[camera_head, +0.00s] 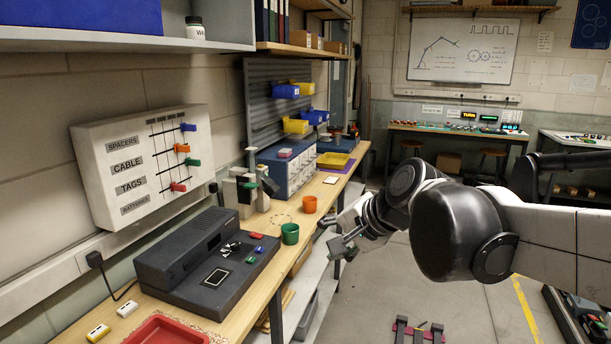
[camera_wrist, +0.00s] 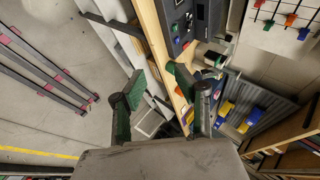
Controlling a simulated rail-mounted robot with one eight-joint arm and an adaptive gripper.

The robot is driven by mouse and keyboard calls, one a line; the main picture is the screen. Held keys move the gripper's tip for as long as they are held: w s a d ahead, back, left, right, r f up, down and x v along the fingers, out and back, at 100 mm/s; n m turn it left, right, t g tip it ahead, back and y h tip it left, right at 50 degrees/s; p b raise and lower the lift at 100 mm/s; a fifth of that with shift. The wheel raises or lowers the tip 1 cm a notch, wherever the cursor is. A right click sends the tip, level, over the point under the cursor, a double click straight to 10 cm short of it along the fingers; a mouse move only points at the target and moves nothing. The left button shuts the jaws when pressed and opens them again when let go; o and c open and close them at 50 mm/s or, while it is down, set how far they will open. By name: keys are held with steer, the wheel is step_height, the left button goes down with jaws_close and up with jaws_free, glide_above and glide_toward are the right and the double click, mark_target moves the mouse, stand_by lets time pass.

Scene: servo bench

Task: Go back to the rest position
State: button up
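My gripper (camera_head: 338,238) hangs in the air just off the front edge of the workbench (camera_head: 262,291), beside the orange cup (camera_head: 310,204) and the green cup (camera_head: 290,233). Its fingers point toward the bench and touch nothing that I can see. In the wrist view, the two fingers with green pads stand wide apart, and my gripper (camera_wrist: 160,82) is empty. Floor, bench edge and lower shelf show between and beyond the fingers. Both cups stand upright on the bench.
A dark grey console (camera_head: 208,262) and a red tray (camera_head: 165,332) fill the near bench. A blue drawer cabinet (camera_head: 287,168) and a yellow tray (camera_head: 333,160) stand farther back. A white panel with coloured sliders (camera_head: 142,165) hangs on the wall. Open floor (camera_head: 400,285) lies right of the bench.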

steer(key=s+d+f+n+h, duration=0.3)
steer(key=s+d+f, duration=0.2)
steer(key=s+d, duration=0.2)
steer(key=s+d+f+n+h, duration=0.3)
steer(key=s+d+f, duration=0.2)
steer(key=s+d, duration=0.3)
steer(key=s, duration=0.3)
steer(key=shift+s+d+n, duration=0.15)
steer(key=shift+d+n, duration=0.05)
steer(key=shift+n, duration=0.2)
